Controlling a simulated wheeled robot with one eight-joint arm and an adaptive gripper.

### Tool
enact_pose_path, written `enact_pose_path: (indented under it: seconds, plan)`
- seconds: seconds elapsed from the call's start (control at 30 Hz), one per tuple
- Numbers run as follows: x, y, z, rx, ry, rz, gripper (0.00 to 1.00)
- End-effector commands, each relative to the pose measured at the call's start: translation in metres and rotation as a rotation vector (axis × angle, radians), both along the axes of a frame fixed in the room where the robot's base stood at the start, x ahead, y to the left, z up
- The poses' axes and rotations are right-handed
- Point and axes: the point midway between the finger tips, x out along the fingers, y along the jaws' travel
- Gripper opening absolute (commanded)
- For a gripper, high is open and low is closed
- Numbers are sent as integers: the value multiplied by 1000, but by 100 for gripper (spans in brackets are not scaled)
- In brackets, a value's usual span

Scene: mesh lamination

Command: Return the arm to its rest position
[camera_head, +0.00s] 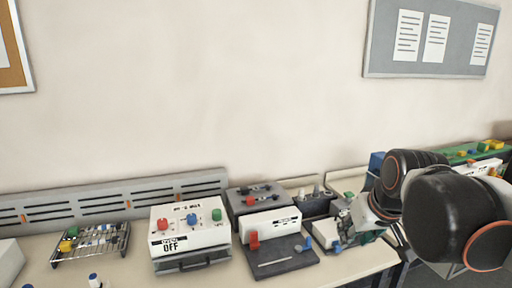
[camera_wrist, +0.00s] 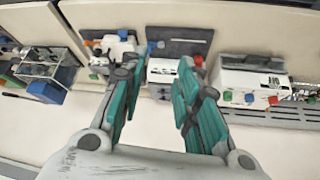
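My arm, with large black joints, fills the lower right of the head view. My gripper (camera_head: 352,217) is in front of it, above the right part of the bench. In the wrist view my gripper (camera_wrist: 157,88) has its two teal-padded fingers spread wide apart. Nothing is held between them. Below the gap lies a white device on a dark plate (camera_wrist: 180,42). In the head view this dark plate (camera_head: 285,262) stands left of my gripper, with a red lever and a blue knob.
A white control box (camera_head: 188,237) with red, blue and green knobs stands mid-bench. A wire rack (camera_head: 92,242) is at the left, and a dark box (camera_head: 263,197) is behind the plate. The bench (camera_head: 340,267) has bare room along its front. A wall rises behind.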

Motion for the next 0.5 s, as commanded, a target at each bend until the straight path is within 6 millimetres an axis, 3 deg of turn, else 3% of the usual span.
enact_pose_path:
  seconds: [0.03,0.2,0.33,0.5]
  plan:
    - [-19,4,-7,-1,-7,-4,30]
    - [-70,12,-31,3,-37,-27,30]
    - [-100,16,-51,7,-57,-40,30]
    - [-122,18,-68,9,-72,-52,30]
